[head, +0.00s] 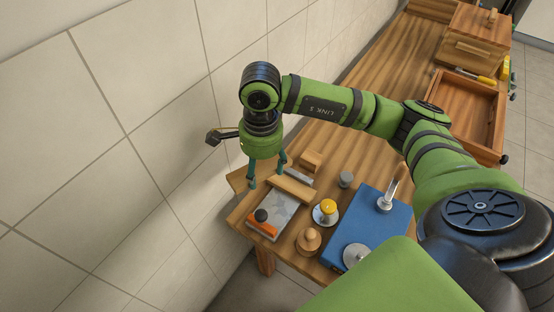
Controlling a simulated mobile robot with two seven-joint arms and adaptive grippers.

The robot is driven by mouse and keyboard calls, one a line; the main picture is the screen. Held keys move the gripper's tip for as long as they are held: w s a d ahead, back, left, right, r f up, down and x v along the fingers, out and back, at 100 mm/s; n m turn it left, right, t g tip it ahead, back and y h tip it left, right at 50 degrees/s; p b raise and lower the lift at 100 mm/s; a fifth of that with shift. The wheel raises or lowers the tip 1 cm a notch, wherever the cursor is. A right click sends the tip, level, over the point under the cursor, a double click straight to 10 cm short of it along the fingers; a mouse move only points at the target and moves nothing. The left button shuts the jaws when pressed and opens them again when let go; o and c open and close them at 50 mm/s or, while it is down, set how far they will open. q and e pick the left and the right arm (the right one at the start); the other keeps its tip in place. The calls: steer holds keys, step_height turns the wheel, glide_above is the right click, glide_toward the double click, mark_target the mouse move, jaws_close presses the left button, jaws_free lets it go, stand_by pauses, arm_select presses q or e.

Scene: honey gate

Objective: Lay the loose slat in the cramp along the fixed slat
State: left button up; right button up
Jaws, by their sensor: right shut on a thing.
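My right gripper (267,178) points down over the far left end of the bench, with its two teal fingers apart around the end of a light wooden slat. I take this to be the loose slat (291,189); it lies at or just above the grey plate of the cramp (284,213). The cramp has an orange part (261,229) and a black knob (262,215) at its near left. The fingertips are small and partly hidden. My left gripper is not in view.
A wooden block (311,160) stands behind the cramp. A yellow-topped knob (327,208), a wooden knob (309,240), a grey cylinder (346,179) and a blue board (372,229) crowd its right. An open drawer (468,108) is further back. The tiled wall is close on the left.

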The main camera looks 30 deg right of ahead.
steer(key=d+f+m+b, duration=0.4)
steer(key=f+m+b, duration=0.2)
steer(key=f+m, duration=0.6)
steer(key=m+b, duration=0.2)
steer(key=b, duration=0.2)
glide_above(277, 208)
step_height(277, 208, down, 5)
steer(key=shift+r, duration=0.15)
steer(key=shift+f, duration=0.7)
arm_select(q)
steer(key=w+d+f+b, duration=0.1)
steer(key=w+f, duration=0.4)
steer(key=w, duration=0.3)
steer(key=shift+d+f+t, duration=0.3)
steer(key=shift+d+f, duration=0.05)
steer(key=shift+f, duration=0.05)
arm_select(e)
steer(key=shift+f+n, duration=0.3)
steer(key=shift+f, duration=0.2)
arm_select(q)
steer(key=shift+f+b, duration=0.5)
arm_select(e)
steer(key=shift+f, duration=0.55)
steer(key=o, duration=1.3)
steer(key=shift+o, duration=0.2)
